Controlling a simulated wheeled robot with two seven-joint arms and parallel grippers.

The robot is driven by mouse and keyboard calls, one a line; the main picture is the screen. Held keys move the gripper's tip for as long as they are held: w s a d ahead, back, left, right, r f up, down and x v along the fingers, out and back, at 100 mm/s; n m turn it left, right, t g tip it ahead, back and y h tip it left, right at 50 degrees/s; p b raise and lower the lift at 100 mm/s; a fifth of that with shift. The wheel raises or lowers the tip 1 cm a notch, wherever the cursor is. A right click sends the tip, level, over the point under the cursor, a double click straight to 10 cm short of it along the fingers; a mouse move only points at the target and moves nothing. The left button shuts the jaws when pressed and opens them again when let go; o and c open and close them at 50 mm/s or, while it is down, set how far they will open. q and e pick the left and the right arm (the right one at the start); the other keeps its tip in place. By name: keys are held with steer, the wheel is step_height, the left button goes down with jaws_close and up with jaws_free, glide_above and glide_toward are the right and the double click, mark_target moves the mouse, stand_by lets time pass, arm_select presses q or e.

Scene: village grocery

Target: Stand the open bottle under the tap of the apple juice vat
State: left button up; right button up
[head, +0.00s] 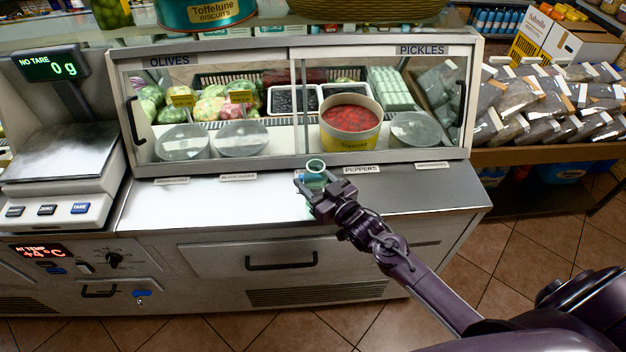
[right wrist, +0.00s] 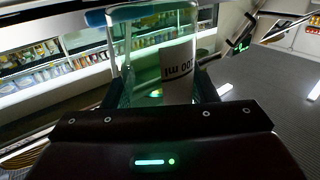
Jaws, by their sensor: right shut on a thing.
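My right gripper (head: 318,193) is shut on a clear, greenish glass bottle (head: 315,168), held at the front counter ledge of the deli case. The bottle's round open mouth faces up in the head view. In the right wrist view the bottle (right wrist: 142,60) stands between the two fingers, with a white label (right wrist: 178,72) bearing upside-down print. I cannot tell whether the bottle's base touches the counter. No apple juice vat or tap can be made out in either view. My left gripper is not in view.
The glass deli case (head: 300,100) with olives and pickles stands behind the bottle. A steel counter ledge (head: 220,200) runs along its front, mostly clear. A scale (head: 60,150) stands at the left. A shelf of packaged goods (head: 550,155) is at the right, with tiled floor before it.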

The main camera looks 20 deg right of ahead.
steer(key=shift+f, duration=0.2)
steer(key=shift+f, duration=0.15)
steer(key=o, duration=1.1)
steer(key=shift+c, duration=0.2)
